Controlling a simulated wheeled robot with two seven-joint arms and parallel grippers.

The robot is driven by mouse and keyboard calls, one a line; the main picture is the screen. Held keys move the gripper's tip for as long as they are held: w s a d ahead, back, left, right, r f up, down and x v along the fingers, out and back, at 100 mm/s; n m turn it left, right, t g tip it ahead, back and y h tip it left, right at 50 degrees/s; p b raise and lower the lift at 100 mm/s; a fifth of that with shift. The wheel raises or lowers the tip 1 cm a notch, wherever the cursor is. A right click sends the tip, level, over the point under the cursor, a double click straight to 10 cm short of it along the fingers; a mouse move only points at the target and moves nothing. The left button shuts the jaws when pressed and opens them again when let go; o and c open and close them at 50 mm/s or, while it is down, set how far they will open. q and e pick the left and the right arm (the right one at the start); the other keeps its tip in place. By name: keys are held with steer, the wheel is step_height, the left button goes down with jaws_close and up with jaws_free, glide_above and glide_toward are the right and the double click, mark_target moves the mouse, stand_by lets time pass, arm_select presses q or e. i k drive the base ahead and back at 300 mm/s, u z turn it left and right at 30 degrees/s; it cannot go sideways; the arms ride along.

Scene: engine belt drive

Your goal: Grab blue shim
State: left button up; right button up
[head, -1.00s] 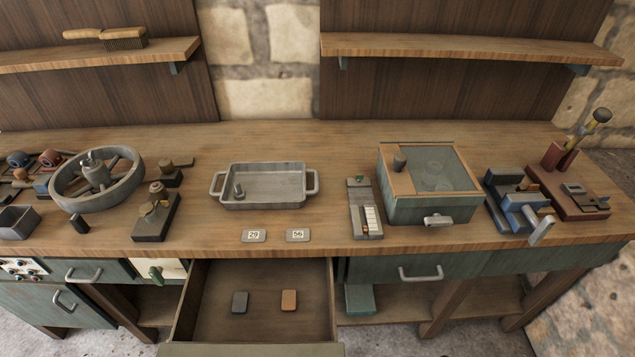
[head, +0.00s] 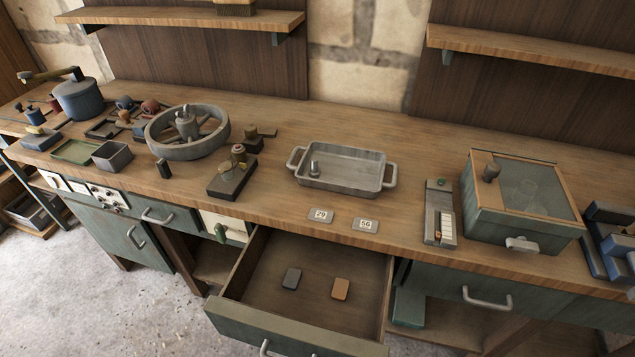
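Two small flat pieces lie apart on the floor of the open drawer (head: 312,312). The left one is a dark blue-grey piece (head: 292,278), the closest to a blue shim that I see. The right one is an orange-brown piece (head: 340,289). Neither of my grippers shows in the head view.
Above the drawer, number plates 29 (head: 321,215) and 56 (head: 365,225) lie at the bench edge. Behind them is a grey metal tray (head: 340,185). A spoked wheel (head: 160,150) stands left and a lidded green box (head: 490,222) right. The drawer is open at the top.

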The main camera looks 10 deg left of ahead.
mark_target(292, 276)
steer(key=u, duration=1.3)
steer(key=k, duration=0.25)
steer(key=z, duration=3.1)
steer(key=k, duration=0.95)
steer(key=u, duration=1.5)
steer(key=i, duration=0.5)
